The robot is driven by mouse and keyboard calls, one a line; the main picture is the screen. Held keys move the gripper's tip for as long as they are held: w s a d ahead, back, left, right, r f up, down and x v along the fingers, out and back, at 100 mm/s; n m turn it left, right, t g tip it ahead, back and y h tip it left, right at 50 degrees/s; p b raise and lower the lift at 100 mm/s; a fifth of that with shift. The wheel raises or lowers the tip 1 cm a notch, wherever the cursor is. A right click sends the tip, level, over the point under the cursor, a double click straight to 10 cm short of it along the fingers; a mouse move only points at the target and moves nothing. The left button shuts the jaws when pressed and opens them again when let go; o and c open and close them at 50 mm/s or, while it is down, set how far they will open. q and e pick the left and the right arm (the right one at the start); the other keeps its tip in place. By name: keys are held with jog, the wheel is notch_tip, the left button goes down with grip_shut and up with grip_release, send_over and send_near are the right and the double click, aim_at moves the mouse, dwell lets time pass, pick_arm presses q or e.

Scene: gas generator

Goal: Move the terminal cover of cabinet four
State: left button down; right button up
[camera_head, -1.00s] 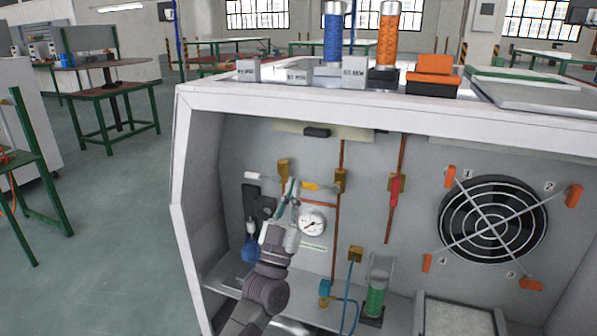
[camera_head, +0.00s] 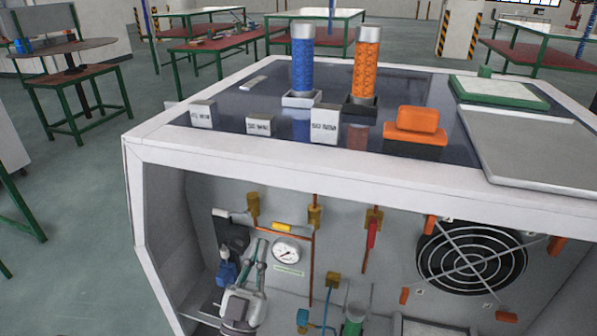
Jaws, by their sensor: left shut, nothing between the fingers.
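An open grey cabinet (camera_head: 150,147) with a white frame fills the front. No part of it is clearly marked as a terminal cover or as cabinet four, so I cannot tell which piece that is. My left gripper (camera_head: 257,247) is inside the cabinet, left of the round gauge (camera_head: 286,252). Its fingers are shut and empty. It is in front of the back panel; I cannot tell how far. A black fitting with a blue part (camera_head: 227,272) is just left of it. My right gripper is not in view.
A yellow-handled valve (camera_head: 282,227), a red-handled valve (camera_head: 371,234) and a fan grille (camera_head: 470,257) are on the back panel. The top bears blue (camera_head: 303,65) and orange (camera_head: 366,65) cylinders, labelled weights (camera_head: 325,127) and an orange block (camera_head: 417,121).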

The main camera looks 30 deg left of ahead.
pick_arm(q)
jog(key=w+f+p+x, duration=0.1)
jog(key=f+x, duration=0.1)
jog(key=x, duration=1)
jog(key=shift+w+a+r, duration=0.15)
jog(key=shift+w+a, duration=0.05)
jog(key=shift+w, duration=0.3)
jog(key=shift+w+a, duration=0.25)
jog(key=shift+w, duration=0.5)
jog(key=shift+s, duration=0.1)
